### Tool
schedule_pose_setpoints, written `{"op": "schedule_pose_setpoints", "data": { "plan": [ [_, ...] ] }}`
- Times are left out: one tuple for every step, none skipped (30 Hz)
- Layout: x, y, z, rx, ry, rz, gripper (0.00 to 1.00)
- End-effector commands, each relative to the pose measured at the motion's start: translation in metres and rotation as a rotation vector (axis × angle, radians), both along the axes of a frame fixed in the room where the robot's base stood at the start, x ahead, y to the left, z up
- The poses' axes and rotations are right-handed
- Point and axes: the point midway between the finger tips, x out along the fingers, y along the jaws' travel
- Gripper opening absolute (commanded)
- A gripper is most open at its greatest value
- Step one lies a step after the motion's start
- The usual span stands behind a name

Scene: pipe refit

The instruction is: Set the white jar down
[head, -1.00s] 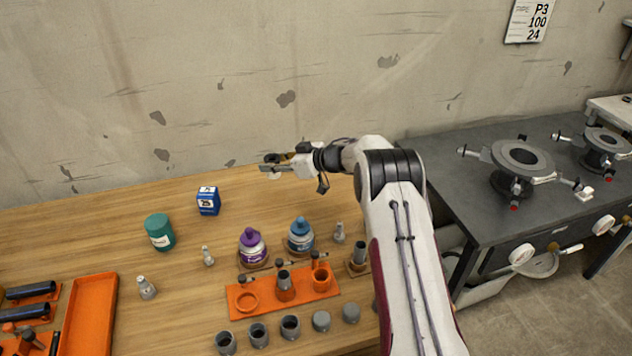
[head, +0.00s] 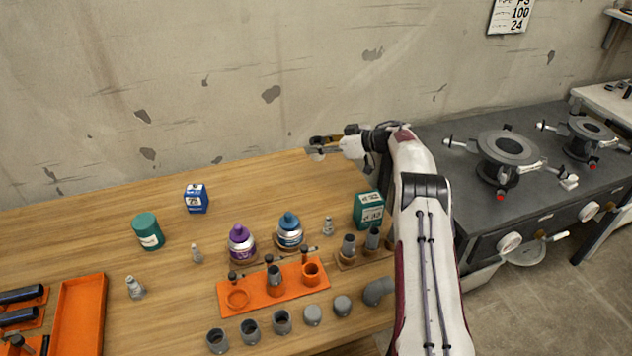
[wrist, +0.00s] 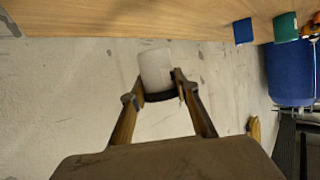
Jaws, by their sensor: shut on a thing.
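The white jar (wrist: 156,68) is between the two fingers of my gripper (wrist: 160,88) in the wrist view, with a dark band at its end near the fingers. In the head view my gripper (head: 318,147) is shut on the jar (head: 316,155), above the back right part of the wooden table (head: 270,180), near the wall. The jar is small there and partly hidden by the fingers. It appears held clear of the tabletop, but the gap cannot be judged exactly.
A blue box (head: 196,199), a teal jar (head: 148,231), purple-capped (head: 241,243) and blue-capped (head: 289,231) bottles, a green box (head: 368,210) and an orange rack (head: 272,288) stand on the table. The back middle is clear. A dark bench (head: 450,150) adjoins at right.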

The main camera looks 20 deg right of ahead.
Motion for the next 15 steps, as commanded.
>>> {"op": "schedule_pose_setpoints", "data": {
  "plan": [
    [0.000,-0.001,0.002,-0.001,-0.002,0.005,0.07],
    [0.000,0.000,0.004,-0.002,-0.003,0.010,0.07],
    [-0.001,0.001,0.006,-0.002,-0.002,0.015,0.07],
    [-0.001,0.002,0.007,-0.001,-0.001,0.019,0.07],
    [-0.002,0.003,0.010,-0.001,-0.001,0.025,0.07],
    [-0.003,0.004,0.013,-0.001,-0.001,0.032,0.07],
    [-0.004,0.005,0.011,0.000,0.001,0.032,0.07],
    [-0.004,0.005,0.011,0.000,0.001,0.033,0.07],
    [-0.005,0.005,0.011,-0.001,0.000,0.035,0.07],
    [-0.005,0.006,0.011,-0.001,0.001,0.036,0.07],
    [-0.005,0.006,0.011,-0.001,0.001,0.036,0.07],
    [-0.005,0.006,0.011,-0.001,0.001,0.036,0.07],
    [-0.006,0.007,0.011,0.000,0.001,0.035,0.07],
    [-0.006,0.007,0.011,0.000,0.001,0.035,0.07],
    [-0.006,0.007,0.011,0.000,0.000,0.035,0.07]
  ]
}}
